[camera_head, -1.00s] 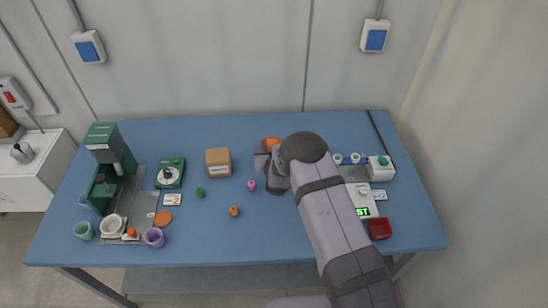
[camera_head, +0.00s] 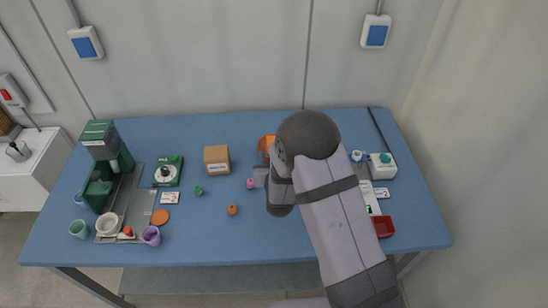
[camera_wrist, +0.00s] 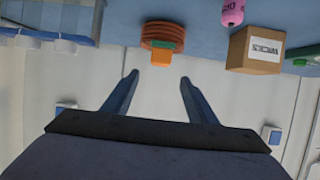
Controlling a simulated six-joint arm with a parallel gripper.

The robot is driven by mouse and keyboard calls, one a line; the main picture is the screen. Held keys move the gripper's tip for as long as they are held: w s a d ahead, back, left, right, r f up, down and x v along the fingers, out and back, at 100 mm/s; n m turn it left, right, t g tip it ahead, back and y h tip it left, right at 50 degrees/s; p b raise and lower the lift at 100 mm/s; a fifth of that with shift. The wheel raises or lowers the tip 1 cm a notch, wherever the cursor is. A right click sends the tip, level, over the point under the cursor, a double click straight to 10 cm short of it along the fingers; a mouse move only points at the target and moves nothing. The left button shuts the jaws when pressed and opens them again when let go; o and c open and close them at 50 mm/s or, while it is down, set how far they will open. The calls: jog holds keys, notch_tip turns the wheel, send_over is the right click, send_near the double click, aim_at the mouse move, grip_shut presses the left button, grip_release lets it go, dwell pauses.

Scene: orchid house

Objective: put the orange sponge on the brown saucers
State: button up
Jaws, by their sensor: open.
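The brown saucers (camera_wrist: 162,33) show as a reddish-brown stack at the top of the wrist view, which looks upside down. The orange sponge (camera_wrist: 160,59), with a green layer, lies against the stack's upper face and appears to rest on it. My gripper (camera_wrist: 158,77) is open, with nothing between its fingers, and is apart from the sponge. In the head view the saucers (camera_head: 265,142) are mostly hidden behind my arm, and the sponge cannot be told apart there. My gripper (camera_head: 264,178) is on the near side of the saucers.
A cardboard box (camera_head: 217,159) and a pink item (camera_head: 251,183) stand left of my gripper. A green coffee machine (camera_head: 106,160) and cups fill the left end. A white device (camera_head: 381,166) and a red tray (camera_head: 383,227) are at the right. The front middle of the blue table (camera_head: 220,238) is clear.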

jog(key=shift+s+r, duration=0.1)
jog(key=s+d+r+g, duration=0.2)
jog(key=s+d+g, duration=0.1)
jog(key=s, duration=0.8)
jog(key=s+d+r+g, duration=0.1)
jog(key=s+d+g, duration=0.3)
jog(key=s, duration=0.7)
jog(key=s+d+r+g, duration=0.2)
jog(key=s+d+g, duration=0.2)
jog(key=s, duration=0.7)
jog(key=g, duration=0.2)
jog(key=shift+r+g, duration=0.3)
jog(key=shift+r, duration=0.05)
